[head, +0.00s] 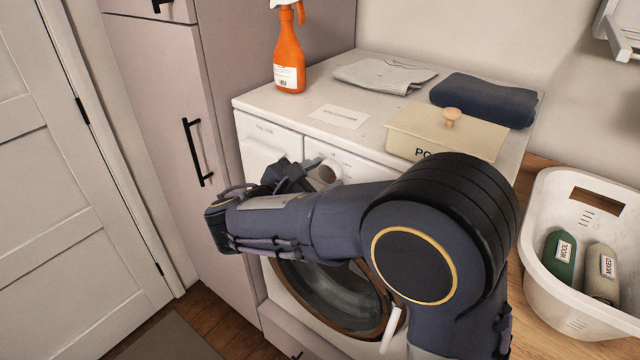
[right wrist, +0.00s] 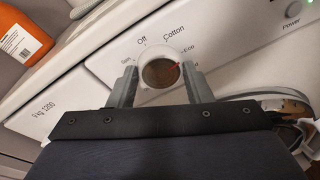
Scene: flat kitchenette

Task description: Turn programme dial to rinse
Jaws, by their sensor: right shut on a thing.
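The programme dial (right wrist: 160,66) is a round knob with a white rim on the washing machine's (head: 262,122) front panel. A reddish mark shows at the dial's right edge, on the Eco side. My right gripper (right wrist: 160,84) has one grey finger on each side of the dial and is shut on it. In the head view the dial (head: 331,171) shows just beyond the fingers, partly covered by my right arm. My left gripper is not in view.
On the machine's top are an orange spray bottle (head: 289,65), a card (head: 339,117), a grey cloth (head: 380,76), a dark folded towel (head: 484,100) and a lidded box (head: 440,131). A white basket (head: 578,305) stands at right. A tall cabinet (head: 165,90) borders the left.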

